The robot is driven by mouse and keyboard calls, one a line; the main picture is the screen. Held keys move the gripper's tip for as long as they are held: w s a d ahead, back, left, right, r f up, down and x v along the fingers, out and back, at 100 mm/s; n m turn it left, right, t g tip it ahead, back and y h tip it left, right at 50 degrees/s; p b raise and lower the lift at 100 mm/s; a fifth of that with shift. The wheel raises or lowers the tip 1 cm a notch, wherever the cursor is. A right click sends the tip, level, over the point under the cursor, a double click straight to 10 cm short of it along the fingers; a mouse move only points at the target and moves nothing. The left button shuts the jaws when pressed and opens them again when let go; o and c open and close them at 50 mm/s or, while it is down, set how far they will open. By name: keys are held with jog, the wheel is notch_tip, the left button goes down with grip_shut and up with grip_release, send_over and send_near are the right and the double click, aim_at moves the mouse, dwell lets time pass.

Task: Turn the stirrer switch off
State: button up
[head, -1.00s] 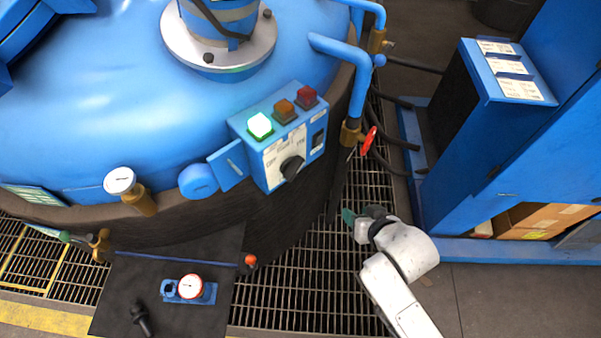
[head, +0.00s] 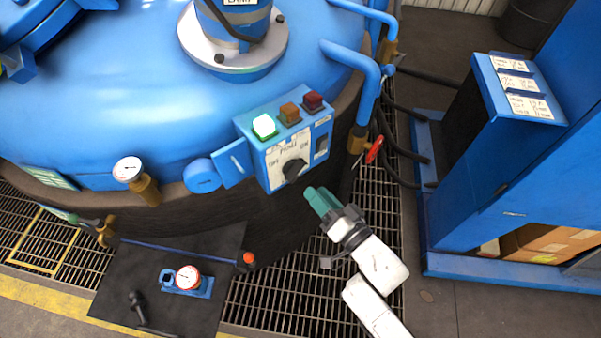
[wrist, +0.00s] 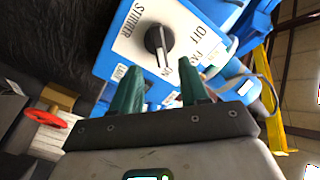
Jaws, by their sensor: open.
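The stirrer switch (head: 293,170) is a black rotary knob on the front of a blue control box (head: 268,178) at the side of the blue vessel. It also shows in the wrist view (wrist: 158,41), beside a STIRRER label and OFF and ON markings. Its pale pointer line seems to face the ON marking. My gripper (head: 315,196) has green fingers and is just below and right of the knob, pointing toward it. In the wrist view my gripper (wrist: 158,76) is open and empty, with the knob beyond the gap between the fingertips, apparently not touched.
A lit green lamp (head: 264,126), an amber lamp (head: 289,115) and a red lamp (head: 313,102) top the box. A black rocker (head: 321,147) sits right of the knob. A red valve handle (head: 374,150) and hoses are to the right. Floor grating (head: 290,292) lies below.

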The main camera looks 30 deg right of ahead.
aim_at(299, 174)
jog(key=w, duration=0.2)
jog(key=w+a, duration=0.1)
jog(key=w, duration=0.4)
jog(key=shift+w+a+p, duration=0.15)
jog(key=shift+w+p, duration=0.15)
jog(key=shift+w, duration=0.1)
jog(key=shift+c, duration=0.4)
grip_shut()
